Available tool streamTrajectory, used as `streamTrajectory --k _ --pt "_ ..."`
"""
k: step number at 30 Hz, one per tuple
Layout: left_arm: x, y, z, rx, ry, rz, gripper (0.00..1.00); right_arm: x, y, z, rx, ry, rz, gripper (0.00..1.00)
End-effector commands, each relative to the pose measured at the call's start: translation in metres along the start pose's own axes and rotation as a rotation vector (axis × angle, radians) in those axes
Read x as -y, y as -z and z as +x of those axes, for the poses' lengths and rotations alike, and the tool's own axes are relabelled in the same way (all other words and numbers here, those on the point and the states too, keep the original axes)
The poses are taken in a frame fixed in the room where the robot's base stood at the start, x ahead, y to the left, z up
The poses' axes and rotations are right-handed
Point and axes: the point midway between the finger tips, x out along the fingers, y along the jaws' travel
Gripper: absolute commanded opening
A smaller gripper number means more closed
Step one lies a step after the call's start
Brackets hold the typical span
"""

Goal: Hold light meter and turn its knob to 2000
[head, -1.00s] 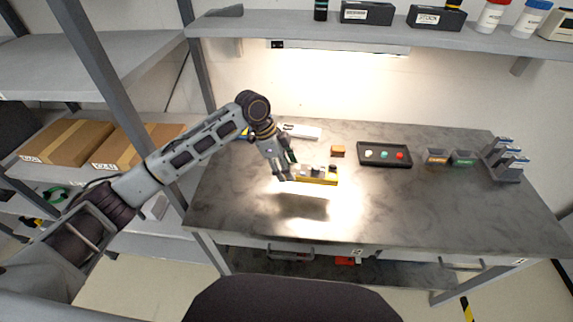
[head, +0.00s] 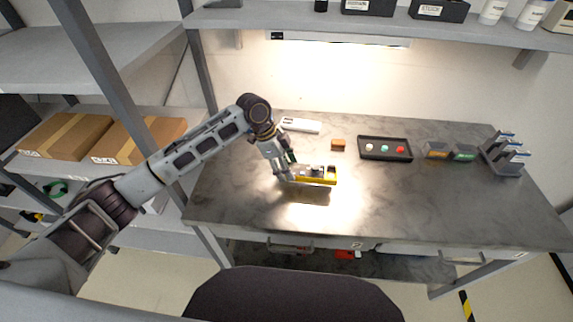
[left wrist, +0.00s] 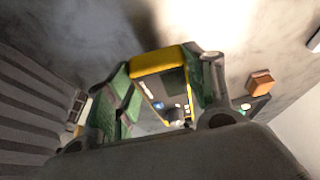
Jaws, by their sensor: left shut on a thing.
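The light meter (head: 316,174) is a yellow-edged device, held over the middle of the workbench in the head view. My left gripper (head: 291,173) is shut on its left end. The meter's shadow falls close below it, so it appears slightly above the top; I cannot tell the exact gap. In the left wrist view the meter's yellow casing (left wrist: 158,59) sits between the green finger pads of my left gripper (left wrist: 160,85). A small greyish round part, perhaps the knob, shows on its face (left wrist: 174,114). The dial setting is too small to read. My right gripper is out of view.
On the workbench (head: 420,210) stand a black tray (head: 385,158) with coloured buttons, a small orange-brown block (head: 338,145), a white device (head: 301,125), two small bins (head: 449,152) and a grey rack (head: 503,155). A shelf (head: 330,22) overhangs the back. The bench front is clear.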

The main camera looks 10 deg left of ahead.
Motion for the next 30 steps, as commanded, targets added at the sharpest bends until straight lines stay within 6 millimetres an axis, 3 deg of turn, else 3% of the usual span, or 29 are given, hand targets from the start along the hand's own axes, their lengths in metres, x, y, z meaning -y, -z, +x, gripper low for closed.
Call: streamTrajectory --k 30 --pt "0.0 -0.011 0.028 -0.001 0.0 0.0 0.23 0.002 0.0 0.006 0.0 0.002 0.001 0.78"
